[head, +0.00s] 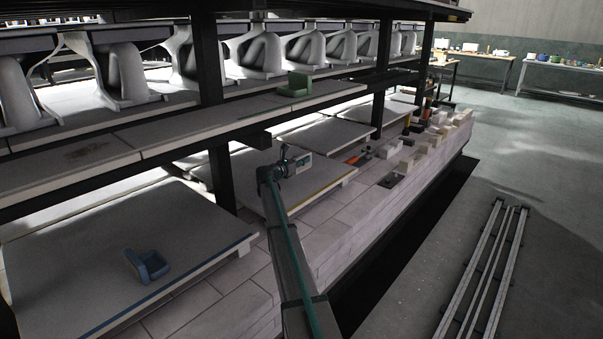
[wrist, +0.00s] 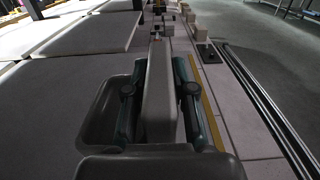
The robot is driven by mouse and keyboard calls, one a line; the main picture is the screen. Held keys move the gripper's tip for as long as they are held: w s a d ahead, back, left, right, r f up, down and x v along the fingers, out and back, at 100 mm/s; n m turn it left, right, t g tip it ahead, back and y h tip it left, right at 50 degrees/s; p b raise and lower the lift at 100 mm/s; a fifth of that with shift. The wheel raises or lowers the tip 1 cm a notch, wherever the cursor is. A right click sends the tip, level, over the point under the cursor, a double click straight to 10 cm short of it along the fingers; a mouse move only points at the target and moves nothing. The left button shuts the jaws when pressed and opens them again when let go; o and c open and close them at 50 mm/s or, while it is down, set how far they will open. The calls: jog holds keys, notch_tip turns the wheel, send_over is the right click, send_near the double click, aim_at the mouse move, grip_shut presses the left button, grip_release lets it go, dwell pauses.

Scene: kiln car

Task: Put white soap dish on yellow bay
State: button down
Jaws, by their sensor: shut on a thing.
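My gripper (head: 287,161) is over the yellow-edged bay (head: 262,189) in the middle of the head view. In the wrist view my gripper (wrist: 160,105) is shut on the upright wall of the white soap dish (wrist: 158,88), with one finger on each side. The dish's hollow basin (wrist: 106,118) opens to the left of that wall. The dish looks small and pale in the head view (head: 304,163), partly hidden by the gripper. The bay's yellow strip (wrist: 206,97) runs along the right in the wrist view. I cannot tell whether the dish touches the bay.
A blue soap dish (head: 147,266) sits on the blue-edged bay (head: 70,245) at left. A dark post (head: 222,178) stands left of the yellow bay. Pale blocks (head: 420,147) lie farther along the car.

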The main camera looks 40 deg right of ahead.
jog(key=w+f, duration=0.1)
jog(key=w+d+f, duration=0.1)
jog(key=shift+d+f, duration=0.1)
jog(key=shift+f, duration=0.3)
jog(key=shift+w+d+f, duration=0.2)
jog(key=shift+w+f, duration=0.15)
jog(key=shift+f, duration=0.15)
jog(key=shift+w+d+f, duration=0.2)
jog(key=shift+w+f, duration=0.1)
jog(key=shift+f, duration=0.15)
jog(key=shift+s+a+f, duration=0.1)
jog(key=shift+s+f, duration=0.1)
jog(key=shift+f, duration=1.05)
jog(key=shift+f+b, duration=0.2)
jog(key=shift+b, duration=0.15)
jog(key=c, duration=1)
grip_release()
jog(key=shift+r, duration=0.2)
jog(key=v, duration=1.2)
